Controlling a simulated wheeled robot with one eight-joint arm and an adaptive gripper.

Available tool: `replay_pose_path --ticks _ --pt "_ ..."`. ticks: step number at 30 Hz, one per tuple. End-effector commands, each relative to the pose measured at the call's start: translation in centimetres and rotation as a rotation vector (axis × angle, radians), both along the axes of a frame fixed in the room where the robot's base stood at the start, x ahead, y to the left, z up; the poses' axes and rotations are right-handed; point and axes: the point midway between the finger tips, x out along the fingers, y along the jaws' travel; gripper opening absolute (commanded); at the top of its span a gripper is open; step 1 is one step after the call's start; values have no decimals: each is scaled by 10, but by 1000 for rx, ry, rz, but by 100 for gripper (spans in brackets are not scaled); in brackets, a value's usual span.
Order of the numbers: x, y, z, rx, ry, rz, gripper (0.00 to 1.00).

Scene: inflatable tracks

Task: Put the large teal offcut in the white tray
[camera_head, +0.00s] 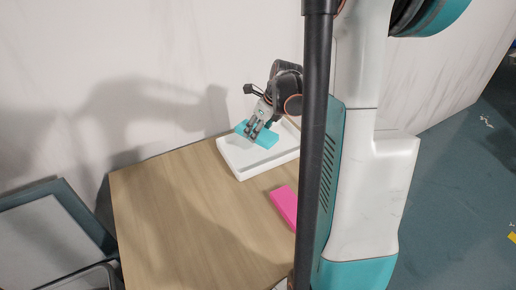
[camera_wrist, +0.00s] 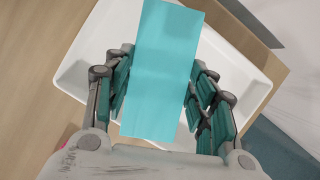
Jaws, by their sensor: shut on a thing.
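The large teal offcut (camera_head: 262,136) is a flat rectangular piece held in my gripper (camera_head: 254,132). In the wrist view the teal offcut (camera_wrist: 163,65) lies between the two fingers of my gripper (camera_wrist: 160,95), which are shut on its long sides. The white tray (camera_head: 240,171) is a shallow rectangular tray at the back of the table. In the wrist view the white tray (camera_wrist: 88,55) lies beneath the offcut. The offcut is over the tray's inside; I cannot tell whether it touches the tray floor.
A pink piece (camera_head: 284,204) lies on the wooden table (camera_head: 180,215) in front of the tray. The table's left and middle are clear. A white wall (camera_head: 130,70) stands close behind. A dark-framed panel (camera_head: 55,230) is at the left. My own column hides the table's right part.

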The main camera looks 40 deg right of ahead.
Motion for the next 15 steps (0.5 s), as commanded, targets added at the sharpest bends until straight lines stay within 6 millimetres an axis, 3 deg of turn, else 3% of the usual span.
replay_pose_path --ticks 1,10,15 --pt "0 0 -11 0 0 0 22" --pt "0 0 -31 0 0 0 22" --pt "0 0 -57 0 0 0 22"
